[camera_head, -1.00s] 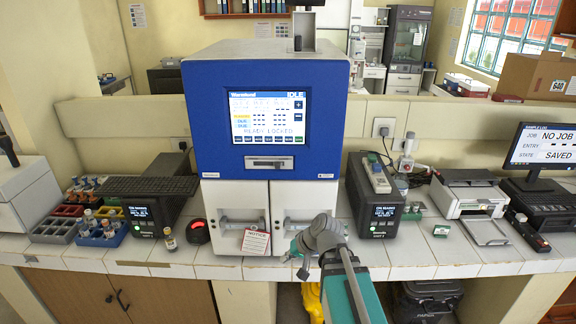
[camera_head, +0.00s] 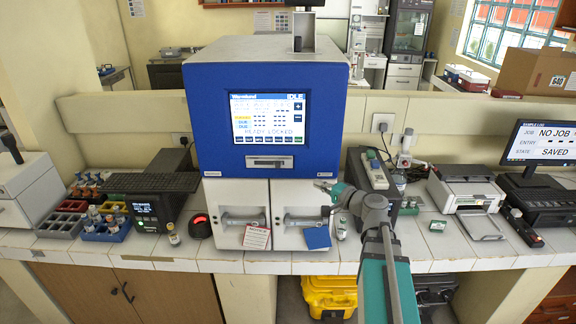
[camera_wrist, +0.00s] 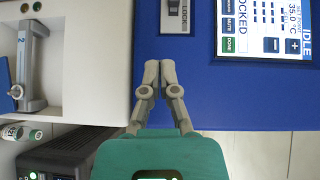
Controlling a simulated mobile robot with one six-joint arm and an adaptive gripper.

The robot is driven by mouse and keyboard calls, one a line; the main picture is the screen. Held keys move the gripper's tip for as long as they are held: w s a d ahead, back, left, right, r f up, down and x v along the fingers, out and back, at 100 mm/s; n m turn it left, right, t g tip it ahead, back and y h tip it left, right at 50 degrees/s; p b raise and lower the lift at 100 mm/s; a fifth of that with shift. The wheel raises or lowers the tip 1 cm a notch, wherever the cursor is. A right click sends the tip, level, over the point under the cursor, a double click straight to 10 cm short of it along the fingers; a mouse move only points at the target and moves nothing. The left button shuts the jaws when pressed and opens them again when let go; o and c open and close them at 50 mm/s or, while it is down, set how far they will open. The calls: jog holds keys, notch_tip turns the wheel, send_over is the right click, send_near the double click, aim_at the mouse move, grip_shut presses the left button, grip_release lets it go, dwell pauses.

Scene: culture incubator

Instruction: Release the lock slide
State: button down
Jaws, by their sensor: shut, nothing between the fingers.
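The incubator has a blue upper panel (camera_head: 215,130) over two white doors. The lock slide (camera_head: 270,162) is a grey slotted plate on that panel, under the screen. In the wrist view, which is turned sideways, the lock slide (camera_wrist: 173,15) shows at the top edge with a LOCK label beside it, partly cut off. My gripper (camera_head: 320,185) is at the upper right of the right door, right of and below the slide. In the wrist view my gripper (camera_wrist: 160,66) has its fingertips together and empty, apart from the slide. The screen (camera_head: 267,118) reads READY LOCKED.
The doors have bar handles (camera_head: 243,219). A notice card (camera_head: 257,237) and a blue tag (camera_head: 317,238) hang low on the doors. A dark unit (camera_head: 377,185) stands close on the right, near my arm. The space before the blue panel is clear.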

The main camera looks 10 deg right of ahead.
jog(key=shift+w+d+r+m+t, duration=0.1)
jog(key=shift+d+r+m+t, duration=0.3)
jog(key=shift+d+r, duration=0.3)
jog(key=shift+f, duration=0.1)
send_near(281, 163)
jog(key=w, duration=0.4)
jog(key=shift+w+d, duration=0.2)
jog(key=shift+w, duration=0.15)
jog(key=a, duration=0.2)
jog(key=shift+w+a, duration=0.25)
jog(key=shift+a, duration=0.1)
jog(key=shift+w+a, duration=0.2)
jog(key=shift+a, duration=0.4)
